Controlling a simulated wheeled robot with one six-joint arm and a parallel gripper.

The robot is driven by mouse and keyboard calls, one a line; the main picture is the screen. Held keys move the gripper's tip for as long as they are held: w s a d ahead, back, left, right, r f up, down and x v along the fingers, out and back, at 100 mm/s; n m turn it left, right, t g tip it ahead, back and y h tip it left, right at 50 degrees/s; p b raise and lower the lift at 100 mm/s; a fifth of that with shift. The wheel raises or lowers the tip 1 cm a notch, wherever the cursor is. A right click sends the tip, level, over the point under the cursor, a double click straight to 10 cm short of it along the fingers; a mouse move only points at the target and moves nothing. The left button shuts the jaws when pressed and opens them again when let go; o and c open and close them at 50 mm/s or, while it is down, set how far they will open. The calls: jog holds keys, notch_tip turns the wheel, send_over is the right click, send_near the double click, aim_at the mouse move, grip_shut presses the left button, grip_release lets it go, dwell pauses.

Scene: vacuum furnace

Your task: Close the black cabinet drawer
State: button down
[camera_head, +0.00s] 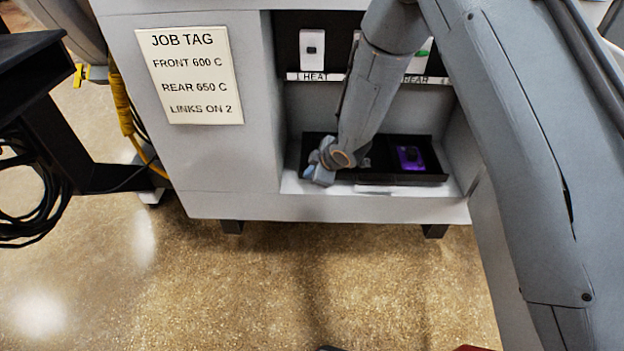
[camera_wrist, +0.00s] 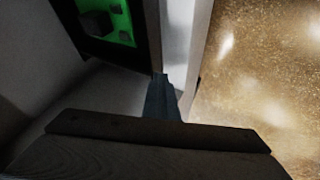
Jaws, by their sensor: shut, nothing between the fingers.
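The black drawer (camera_head: 400,180) lies low in the recess of the grey cabinet (camera_head: 230,170), with its front edge near the cabinet's lower sill. A purple block (camera_head: 410,158) sits in its right part. My gripper (camera_head: 322,174) is at the drawer's left front corner, low over the sill; its fingers are shut and empty. I cannot tell whether they touch the drawer. In the wrist view the shut fingers (camera_wrist: 162,95) point past a black-framed part with a green face (camera_wrist: 112,22). My arm hides part of the drawer.
A job tag (camera_head: 190,75) is on the cabinet's left front. Labelled switches, one a white HEAT switch (camera_head: 312,48), sit above the drawer. A black stand with coiled cables (camera_head: 40,185) is at the left. The speckled floor (camera_head: 280,290) in front is mostly clear.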

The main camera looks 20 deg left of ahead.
jog(key=shift+w+a, duration=0.15)
jog(key=shift+w, duration=0.65)
jog(key=shift+w+a+r, duration=0.1)
jog(key=shift+w, duration=0.2)
jog(key=s+d+r+p, duration=0.1)
jog(key=s+d+r, duration=0.5)
jog(key=s+r, duration=0.1)
jog(key=shift+s+r+p, duration=0.3)
jog(key=shift+s+r, duration=0.1)
jog(key=shift+s, duration=0.15)
